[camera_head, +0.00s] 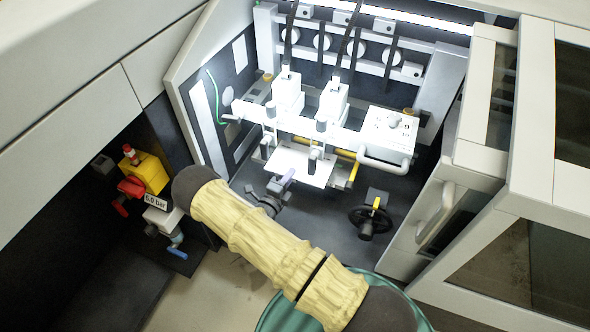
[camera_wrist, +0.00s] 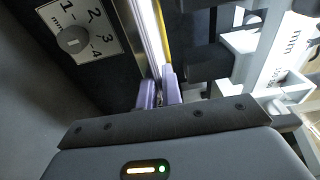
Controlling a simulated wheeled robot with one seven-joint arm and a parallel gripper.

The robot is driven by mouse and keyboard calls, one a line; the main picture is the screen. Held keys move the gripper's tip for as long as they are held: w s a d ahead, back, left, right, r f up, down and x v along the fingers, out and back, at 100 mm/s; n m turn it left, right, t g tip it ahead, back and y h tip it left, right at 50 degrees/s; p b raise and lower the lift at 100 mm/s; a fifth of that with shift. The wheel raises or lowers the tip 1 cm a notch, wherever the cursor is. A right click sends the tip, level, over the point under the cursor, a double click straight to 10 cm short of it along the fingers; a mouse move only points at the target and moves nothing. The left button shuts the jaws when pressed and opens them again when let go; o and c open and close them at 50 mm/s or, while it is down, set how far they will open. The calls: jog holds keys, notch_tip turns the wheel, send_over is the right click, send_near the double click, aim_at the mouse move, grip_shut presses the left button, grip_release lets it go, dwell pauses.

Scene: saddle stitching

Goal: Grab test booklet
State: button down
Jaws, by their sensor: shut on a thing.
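The test booklet (camera_head: 300,165) is a flat white sheet lying under the stitching heads inside the open machine in the head view. My gripper (camera_head: 287,178) reaches in from the lower left and meets its near left edge. In the wrist view the booklet (camera_wrist: 148,30) shows nearly edge-on as a bright strip. The purple fingers of my gripper (camera_wrist: 160,92) are close together at the near end of that strip, shut on it. The gripped edge itself is mostly hidden between the fingers.
Two white stitching heads (camera_head: 288,98) stand just behind the booklet. A dial box (camera_head: 388,130) is at right, above a black handwheel (camera_head: 368,222). The open guard door (camera_head: 485,150) bounds the right side. A yellow valve unit (camera_head: 153,172) is at left.

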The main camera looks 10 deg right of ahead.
jog(key=shift+r, duration=0.55)
jog(key=r+v, duration=0.2)
jog(key=v, duration=1.6)
jog(key=shift+r, duration=0.2)
